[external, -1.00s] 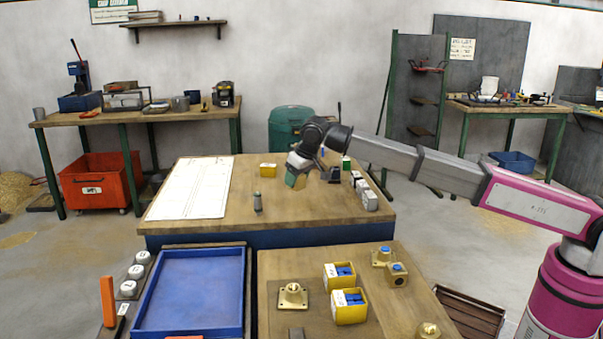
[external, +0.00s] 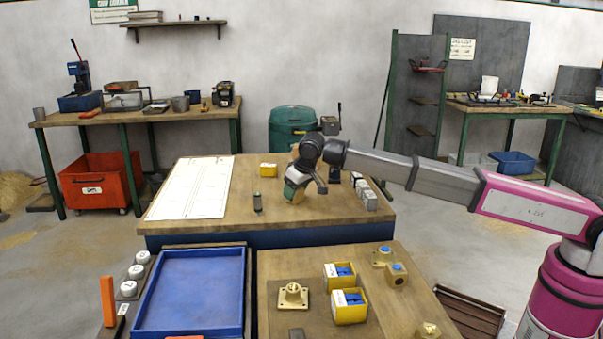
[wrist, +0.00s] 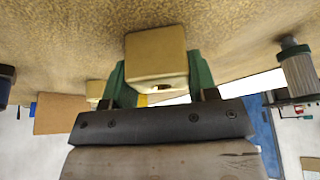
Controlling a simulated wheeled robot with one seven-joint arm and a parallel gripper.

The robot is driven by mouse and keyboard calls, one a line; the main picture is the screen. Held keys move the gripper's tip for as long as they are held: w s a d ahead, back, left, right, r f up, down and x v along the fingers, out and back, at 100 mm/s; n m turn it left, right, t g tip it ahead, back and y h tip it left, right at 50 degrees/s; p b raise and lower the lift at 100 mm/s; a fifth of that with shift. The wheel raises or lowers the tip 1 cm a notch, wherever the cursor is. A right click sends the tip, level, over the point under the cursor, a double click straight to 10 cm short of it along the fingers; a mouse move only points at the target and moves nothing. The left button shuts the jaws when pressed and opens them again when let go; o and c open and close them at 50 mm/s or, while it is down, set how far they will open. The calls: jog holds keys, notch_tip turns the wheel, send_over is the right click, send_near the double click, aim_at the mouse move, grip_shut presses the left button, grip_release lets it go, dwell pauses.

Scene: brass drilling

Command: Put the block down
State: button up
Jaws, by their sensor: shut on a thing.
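A brass-coloured block (wrist: 156,54) is held between the green fingers of my gripper (wrist: 160,84) in the wrist view, with a dark hole in the face towards the camera. In the external view my gripper (external: 295,189) points down over the middle of the wooden table (external: 320,218), with the block (external: 292,195) at its tip. The block is at or just above the tabletop; I cannot tell whether it touches. My gripper is shut on it.
A small green-topped grey cylinder (external: 257,203) stands left of my gripper. A yellow box (external: 268,170) sits behind, a white sheet (external: 190,188) lies at left, and several grey blocks (external: 369,199) stand at right. A blue tray (external: 190,290) is in front.

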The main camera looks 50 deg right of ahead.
jog(key=o, duration=1.3)
jog(key=v, duration=1.2)
jog(key=shift+r, duration=0.15)
